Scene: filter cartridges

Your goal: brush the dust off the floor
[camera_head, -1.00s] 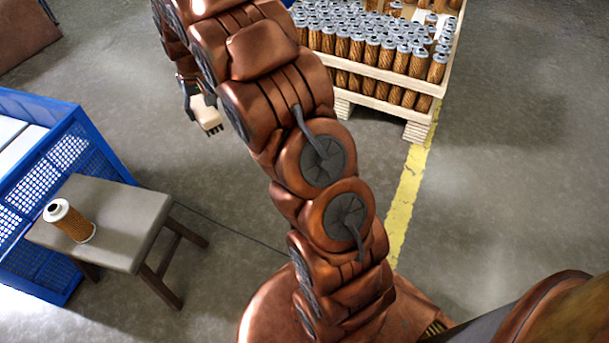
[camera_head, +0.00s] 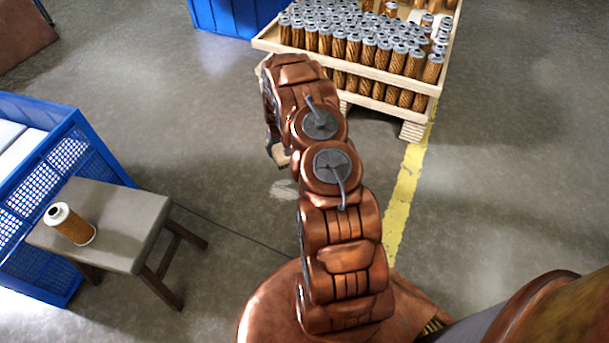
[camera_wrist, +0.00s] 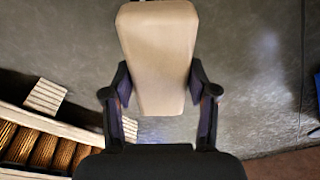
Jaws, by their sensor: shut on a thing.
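My gripper (camera_wrist: 159,88) is shut on a pale beige brush (camera_wrist: 158,45), with a dark finger on each side of it in the wrist view. In the head view only a small part of the brush (camera_head: 281,157) shows below my bent arm, low over the floor; most of my gripper is hidden there. A pale dusty patch (camera_head: 284,189) lies on the grey concrete floor just in front of the brush in the head view. Whether the bristles touch the floor cannot be told.
A wooden pallet crate (camera_head: 345,71) full of filter cartridges stands behind my arm. A stool (camera_head: 130,210) with one cartridge (camera_head: 70,223) on it stands at left, beside a blue mesh bin (camera_head: 50,170). A yellow line (camera_head: 404,195) runs along the floor at right.

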